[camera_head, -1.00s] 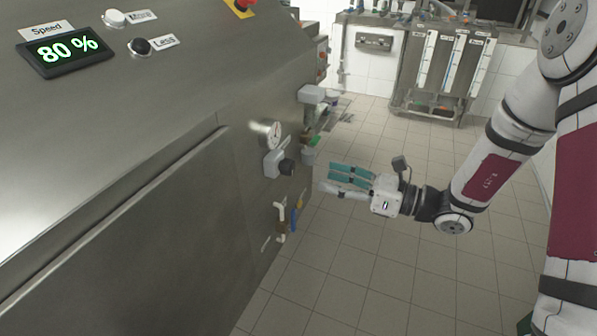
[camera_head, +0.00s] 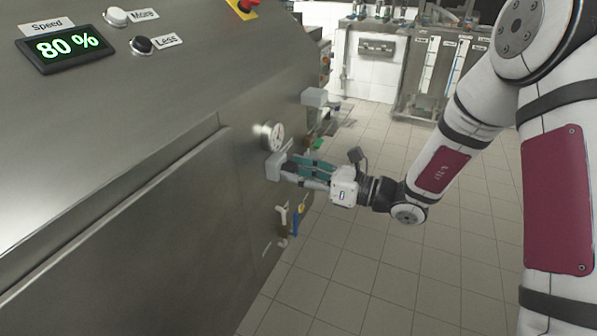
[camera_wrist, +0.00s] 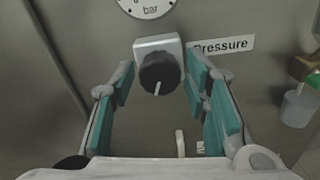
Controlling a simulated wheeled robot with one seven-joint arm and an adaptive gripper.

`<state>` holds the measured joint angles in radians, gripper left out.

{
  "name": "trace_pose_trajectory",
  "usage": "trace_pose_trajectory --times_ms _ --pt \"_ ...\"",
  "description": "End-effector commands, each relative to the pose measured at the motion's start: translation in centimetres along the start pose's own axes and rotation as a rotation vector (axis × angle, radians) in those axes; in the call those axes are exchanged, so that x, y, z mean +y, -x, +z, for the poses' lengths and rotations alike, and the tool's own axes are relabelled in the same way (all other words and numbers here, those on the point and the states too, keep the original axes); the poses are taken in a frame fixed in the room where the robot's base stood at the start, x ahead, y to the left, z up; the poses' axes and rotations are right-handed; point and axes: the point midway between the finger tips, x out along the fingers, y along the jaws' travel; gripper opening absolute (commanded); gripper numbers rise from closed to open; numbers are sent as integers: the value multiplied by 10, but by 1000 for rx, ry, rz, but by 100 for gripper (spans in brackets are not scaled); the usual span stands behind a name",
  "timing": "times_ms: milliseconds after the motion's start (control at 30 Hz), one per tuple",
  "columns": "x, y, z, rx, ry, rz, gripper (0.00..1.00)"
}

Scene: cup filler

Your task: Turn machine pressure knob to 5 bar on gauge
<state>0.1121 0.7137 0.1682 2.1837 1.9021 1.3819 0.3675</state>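The black pressure knob (camera_wrist: 160,72) sits on a grey square housing (camera_wrist: 148,43) on the machine's steel side. In the wrist view its white pointer line points down. The round pressure gauge (camera_head: 274,136) is just above the knob; only its lower part with "bar" (camera_wrist: 150,10) shows in the wrist view, so its reading cannot be made out. My gripper (camera_wrist: 160,82) is open, with teal-padded fingers on either side of the knob and gaps to it. In the head view my gripper (camera_head: 301,170) is at the knob housing and its fingers mostly hide the knob.
A "Pressure" label (camera_wrist: 223,46) is right of the knob. Below are a white handle and a blue valve handle (camera_head: 295,222). A green part (camera_wrist: 313,80) and a pale cylinder (camera_wrist: 297,108) are at right. The tiled floor (camera_head: 400,270) is clear.

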Motion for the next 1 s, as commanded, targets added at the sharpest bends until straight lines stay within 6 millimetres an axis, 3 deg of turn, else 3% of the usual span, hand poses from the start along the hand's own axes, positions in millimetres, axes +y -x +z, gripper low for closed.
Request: trace_pose_trajectory --times_ms 33,133,533,1000 --pt "0 0 0 0 0 0 24" --pt "0 0 0 0 0 0 3" --pt "0 0 0 0 64 0 3" --pt "0 0 -1 0 389 0 3"
